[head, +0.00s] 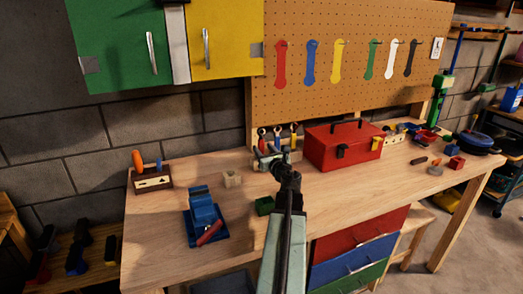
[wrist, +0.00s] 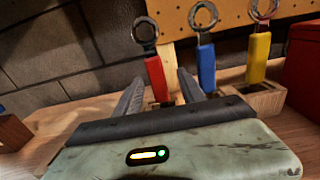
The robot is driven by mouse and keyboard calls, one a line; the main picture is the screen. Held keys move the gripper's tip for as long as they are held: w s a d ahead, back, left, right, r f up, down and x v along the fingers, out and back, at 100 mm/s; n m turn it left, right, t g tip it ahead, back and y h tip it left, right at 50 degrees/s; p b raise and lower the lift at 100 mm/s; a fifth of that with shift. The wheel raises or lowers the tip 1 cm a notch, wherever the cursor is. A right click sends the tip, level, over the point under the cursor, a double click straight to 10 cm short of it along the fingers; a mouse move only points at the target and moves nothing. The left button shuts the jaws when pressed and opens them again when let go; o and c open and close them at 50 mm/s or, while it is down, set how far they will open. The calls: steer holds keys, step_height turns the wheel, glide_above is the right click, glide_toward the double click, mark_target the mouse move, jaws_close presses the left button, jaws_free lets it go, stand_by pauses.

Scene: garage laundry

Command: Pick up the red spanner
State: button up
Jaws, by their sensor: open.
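The red spanner (wrist: 156,78) stands upright in a wooden rack (wrist: 265,101), its metal ring end up and its red handle down. It also shows in the head view (head: 262,141). A blue spanner (wrist: 206,66) and a yellow spanner (wrist: 258,58) stand to its right in the rack. My gripper (wrist: 160,80) is open in the wrist view, its fingers pointing at the rack. The red handle shows between the two fingers; I cannot tell whether they are around it or short of it. The handle's lower end is partly hidden. In the head view my gripper (head: 277,163) is at the rack's front.
A red toolbox (head: 335,152) stands close right of the rack. Red, blue, yellow and other spanner shapes are on the pegboard (head: 350,100).

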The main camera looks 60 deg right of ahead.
mark_target(261, 147)
steer(key=x, duration=0.5)
steer(key=shift+w+a+f, duration=0.1)
steer(key=shift+f, duration=0.1)
jaws_close()
steer(key=shift+r, duration=0.15)
step_height(261, 147, up, 18)
steer(key=p, duration=1.7)
steer(key=shift+p, duration=0.4)
